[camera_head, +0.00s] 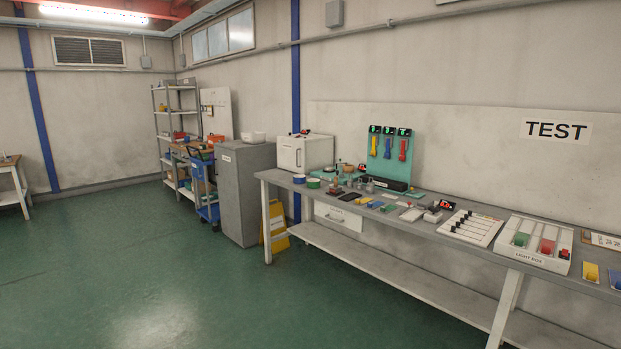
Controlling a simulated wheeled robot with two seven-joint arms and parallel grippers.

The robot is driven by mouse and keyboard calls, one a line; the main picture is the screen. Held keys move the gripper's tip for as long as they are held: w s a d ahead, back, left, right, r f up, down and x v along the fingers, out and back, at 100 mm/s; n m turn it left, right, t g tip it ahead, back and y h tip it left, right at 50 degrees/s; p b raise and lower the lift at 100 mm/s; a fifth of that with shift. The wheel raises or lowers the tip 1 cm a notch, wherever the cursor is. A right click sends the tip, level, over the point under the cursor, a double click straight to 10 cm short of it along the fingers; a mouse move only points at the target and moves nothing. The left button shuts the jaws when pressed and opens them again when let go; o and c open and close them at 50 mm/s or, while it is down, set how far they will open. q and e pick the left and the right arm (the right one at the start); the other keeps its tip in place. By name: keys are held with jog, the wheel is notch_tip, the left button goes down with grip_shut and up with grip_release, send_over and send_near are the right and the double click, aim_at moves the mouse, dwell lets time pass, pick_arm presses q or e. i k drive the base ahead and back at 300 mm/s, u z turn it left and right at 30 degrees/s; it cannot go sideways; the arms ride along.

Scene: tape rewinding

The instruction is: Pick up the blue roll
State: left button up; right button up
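A small blue roll (299,179) sits on the left end of the long grey workbench (420,226), close to its front edge. A green roll (314,183) stands just to the right of it. The blue roll looks small from here, and nothing stands in front of it. Neither of my grippers shows in the head view.
A white box (304,152) stands behind the rolls, and a teal tool stand (391,155) to the right. A grey cabinet (245,190) and a yellow floor sign (275,226) are by the bench's left end. The green floor (150,280) in front is clear.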

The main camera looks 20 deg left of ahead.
aim_at(297, 179)
jog(key=u, duration=0.2)
jog(key=i, duration=0.35)
jog(key=u, duration=0.9)
jog(key=i, duration=1.65)
jog(key=u, duration=0.4)
jog(key=i, duration=2)
jog(key=z, duration=0.6)
